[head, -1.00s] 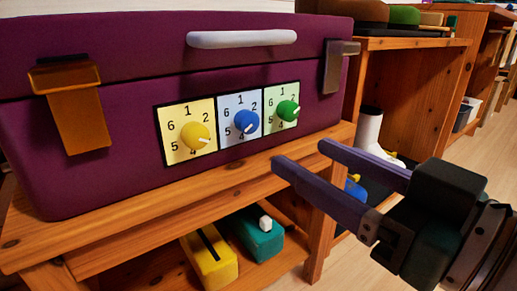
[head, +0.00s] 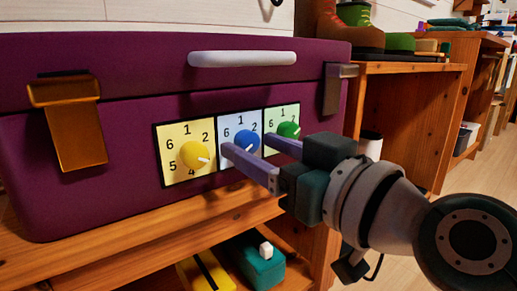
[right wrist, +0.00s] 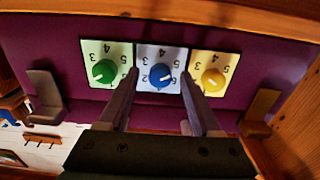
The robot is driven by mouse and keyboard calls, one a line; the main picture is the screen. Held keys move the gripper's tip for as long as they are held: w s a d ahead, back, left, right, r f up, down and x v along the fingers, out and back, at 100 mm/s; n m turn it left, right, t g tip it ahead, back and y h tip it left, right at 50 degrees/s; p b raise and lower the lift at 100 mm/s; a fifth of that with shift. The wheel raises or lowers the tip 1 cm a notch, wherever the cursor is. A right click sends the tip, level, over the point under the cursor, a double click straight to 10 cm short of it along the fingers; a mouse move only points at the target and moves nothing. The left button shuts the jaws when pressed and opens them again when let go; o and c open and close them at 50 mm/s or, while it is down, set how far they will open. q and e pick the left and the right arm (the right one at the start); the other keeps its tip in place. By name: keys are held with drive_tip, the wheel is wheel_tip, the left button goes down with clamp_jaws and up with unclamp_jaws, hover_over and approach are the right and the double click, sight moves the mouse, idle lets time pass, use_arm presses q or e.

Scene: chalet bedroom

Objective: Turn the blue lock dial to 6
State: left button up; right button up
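The purple case (head: 120,130) stands on a wooden shelf, with three numbered dials on its front. The blue dial (head: 246,140) is the middle one, on a pale blue plate marked with numbers. My right gripper (head: 247,146) is open in front of it, one finger on each side. The upside-down right wrist view shows the blue dial (right wrist: 160,76) between the fingertips (right wrist: 159,82), with visible gaps on both sides. Its white mark points to the right there; the exact number is hard to read. My left gripper is out of view.
The yellow dial (head: 194,155) and green dial (head: 289,130) flank the blue one closely. An orange latch (head: 75,135), a dark latch (head: 333,88) and a pale handle (head: 242,59) are on the case. Yellow (head: 205,272) and teal (head: 262,264) blocks sit on the lower shelf.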

clamp_jaws()
idle(0.3)
drive_tip(key=shift+m, duration=0.3)
drive_tip(key=shift+m+p, duration=0.3)
drive_tip(key=shift+m, duration=0.3)
drive_tip(key=m+p, duration=0.1)
drive_tip(key=m, duration=0.2)
drive_tip(key=shift+r, duration=0.1)
drive_tip(key=m, duration=0.4)
drive_tip(key=shift+m+p, duration=0.3)
drive_tip(key=shift+m, duration=1.1)
